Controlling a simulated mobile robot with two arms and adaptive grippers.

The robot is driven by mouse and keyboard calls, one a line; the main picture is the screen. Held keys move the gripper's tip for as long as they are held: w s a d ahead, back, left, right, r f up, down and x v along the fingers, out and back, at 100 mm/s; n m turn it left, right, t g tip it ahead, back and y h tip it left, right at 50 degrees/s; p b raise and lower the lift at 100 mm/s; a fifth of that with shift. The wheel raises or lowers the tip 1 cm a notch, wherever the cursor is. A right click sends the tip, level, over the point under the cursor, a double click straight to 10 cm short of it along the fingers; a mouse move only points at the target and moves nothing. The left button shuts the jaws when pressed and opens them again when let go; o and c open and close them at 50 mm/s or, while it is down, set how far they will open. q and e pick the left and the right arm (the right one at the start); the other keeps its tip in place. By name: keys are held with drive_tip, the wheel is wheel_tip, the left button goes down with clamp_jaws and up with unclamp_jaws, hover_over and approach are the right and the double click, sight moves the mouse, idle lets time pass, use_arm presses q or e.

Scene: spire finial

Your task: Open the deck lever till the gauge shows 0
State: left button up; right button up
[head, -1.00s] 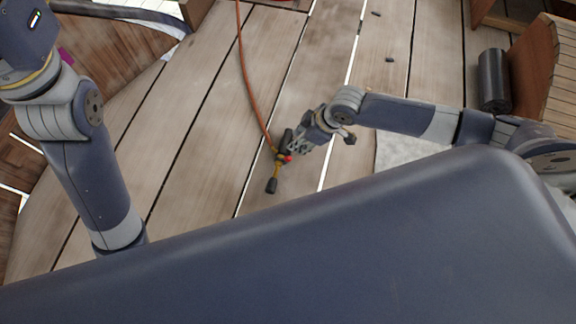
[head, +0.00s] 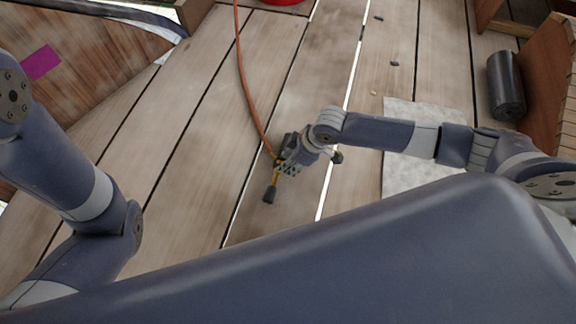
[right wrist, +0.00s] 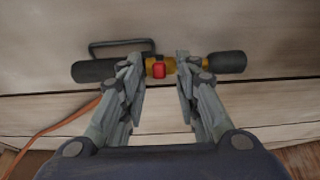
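A black and yellow hand tool (head: 269,194) with an orange hose lies on the deck, partly hidden by my right gripper in the head view. In the right wrist view the tool (right wrist: 215,64) lies across the top, with a red part (right wrist: 158,70) on its yellow middle and black ends. My right gripper (head: 288,163) is at the tool. In the right wrist view its two fingers (right wrist: 160,72) stand apart on either side of the red part; I cannot tell whether they touch the tool. My left gripper is out of view. I cannot make out a deck lever or gauge.
The orange hose (head: 243,80) runs up from the tool across the planks. A red object (head: 282,2) shows at the top edge.

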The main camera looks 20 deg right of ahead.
drive_tip(key=shift+w+a+f, duration=0.15)
drive_tip(key=shift+a+f, duration=0.05)
drive_tip(key=shift+f, duration=0.45)
drive_tip(key=shift+c, duration=0.6)
clamp_jaws()
